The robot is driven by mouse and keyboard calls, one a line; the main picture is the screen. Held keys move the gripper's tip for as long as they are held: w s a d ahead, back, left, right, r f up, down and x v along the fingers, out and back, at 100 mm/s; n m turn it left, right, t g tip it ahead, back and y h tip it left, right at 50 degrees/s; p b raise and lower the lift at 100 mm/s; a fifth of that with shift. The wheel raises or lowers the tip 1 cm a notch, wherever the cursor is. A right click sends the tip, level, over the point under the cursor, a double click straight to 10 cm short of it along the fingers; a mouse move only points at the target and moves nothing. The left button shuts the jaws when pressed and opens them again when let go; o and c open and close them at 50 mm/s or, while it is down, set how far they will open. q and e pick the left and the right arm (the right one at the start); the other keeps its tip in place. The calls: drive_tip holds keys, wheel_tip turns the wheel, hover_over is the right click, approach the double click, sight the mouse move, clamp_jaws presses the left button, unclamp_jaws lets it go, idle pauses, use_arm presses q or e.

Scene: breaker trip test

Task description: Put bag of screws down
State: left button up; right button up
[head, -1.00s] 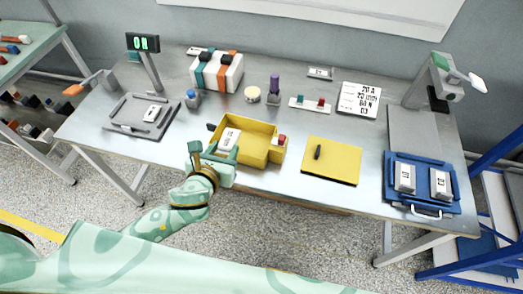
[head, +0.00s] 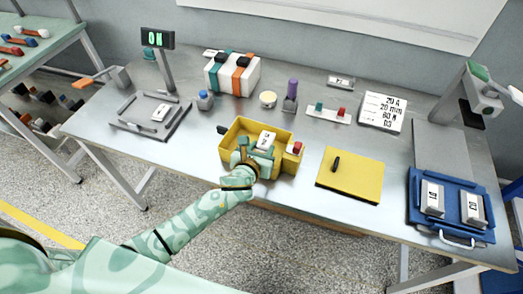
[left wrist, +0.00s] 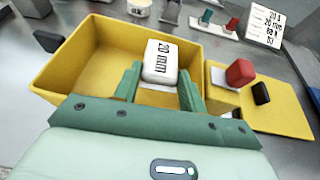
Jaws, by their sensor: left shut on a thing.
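The bag of screws looks like a small white block-shaped packet marked "20 mm" (left wrist: 160,62); it also shows in the head view (head: 266,138). My left gripper (head: 260,150) is shut on it, with one green finger on each side in the left wrist view (left wrist: 160,88). The packet is within the outline of the open yellow box (left wrist: 90,58), towards its right part. I cannot tell whether it touches the box floor. My right gripper is not in view.
A red-topped part (left wrist: 240,72) sits at the box's right end. A yellow panel with a black handle (head: 350,178) lies to the right. A blue tray (head: 450,222) holds two white blocks. A grey scale tray (head: 140,127) stands left.

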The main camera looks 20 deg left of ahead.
use_arm(q)
drive_tip(key=shift+r, duration=0.15)
drive_tip(key=shift+f+b, duration=0.3)
drive_tip(key=shift+f, duration=0.35)
drive_tip(key=o, duration=1)
drive_tip(key=shift+r, duration=0.1)
